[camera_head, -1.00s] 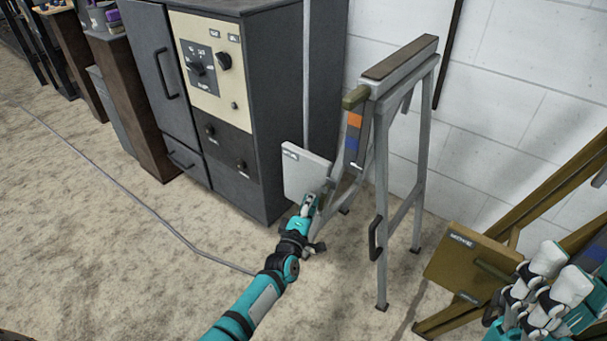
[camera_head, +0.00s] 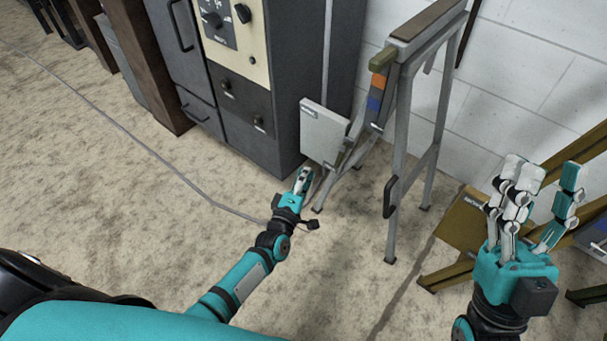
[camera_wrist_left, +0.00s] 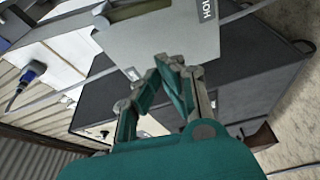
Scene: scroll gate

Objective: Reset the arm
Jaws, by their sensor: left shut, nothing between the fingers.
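My left gripper (camera_head: 302,180) is shut and empty, low in front of the trestle-like metal stand. It is just below a light grey plate (camera_head: 323,132) on that stand and looks apart from it. In the left wrist view the closed fingertips (camera_wrist_left: 168,70) show in front of the grey plate (camera_wrist_left: 165,42), which carries a dark label. My right gripper (camera_head: 540,195) is at the right with its fingers pointing up. Its white fingers and teal finger are spread apart, with nothing seen between them.
The metal stand (camera_head: 398,140) has a brown top bar and splayed legs. A dark cabinet (camera_head: 290,60) with knobs stands behind to the left. A brown plate (camera_head: 462,220) on a brown frame is behind my right gripper. A cable (camera_head: 150,150) crosses the open floor at left.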

